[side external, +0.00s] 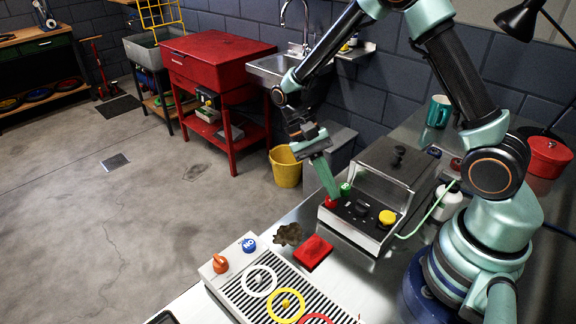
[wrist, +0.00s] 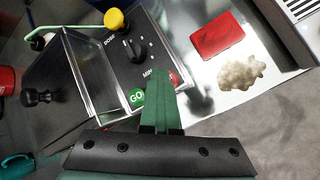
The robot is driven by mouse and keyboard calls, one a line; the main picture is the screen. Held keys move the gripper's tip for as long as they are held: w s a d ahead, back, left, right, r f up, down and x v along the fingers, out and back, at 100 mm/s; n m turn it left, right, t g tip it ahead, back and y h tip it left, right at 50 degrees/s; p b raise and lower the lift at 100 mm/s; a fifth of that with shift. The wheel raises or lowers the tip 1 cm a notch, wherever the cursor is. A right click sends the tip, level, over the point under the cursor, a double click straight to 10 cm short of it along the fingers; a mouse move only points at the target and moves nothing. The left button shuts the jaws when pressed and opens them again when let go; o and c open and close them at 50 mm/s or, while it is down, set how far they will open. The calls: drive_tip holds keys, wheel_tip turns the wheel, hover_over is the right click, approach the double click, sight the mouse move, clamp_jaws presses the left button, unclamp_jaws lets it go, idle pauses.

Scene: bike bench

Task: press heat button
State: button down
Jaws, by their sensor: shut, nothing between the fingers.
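A control box (side external: 342,228) with a clear-lidded chamber stands on the metal bench. Its panel carries a yellow button (side external: 387,217), black knobs, a green button (side external: 346,189) and a red button (side external: 331,203). In the wrist view the green button (wrist: 137,97) reads GO; the yellow button (wrist: 114,20) is at the top. No heat label is readable. My gripper (side external: 329,193) is shut and empty, its green fingers angled down. Its tips (wrist: 160,76) are over the panel's end, beside the green button and partly covering the red button (wrist: 174,78). Contact cannot be told.
A red block (side external: 313,251) and a crumpled brownish lump (side external: 287,234) lie beside the box. A slatted unit (side external: 270,284) with coloured rings, an orange knob and a blue button lies in front. A white container (side external: 447,202) and a teal mug (side external: 438,111) stand farther right.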

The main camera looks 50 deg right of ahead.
drive_tip(key=shift+f, duration=0.2)
idle(0.4)
drive_tip(key=shift+d+f, duration=0.1)
drive_tip(key=shift+f, duration=0.25)
drive_tip(key=shift+r, duration=3.5)
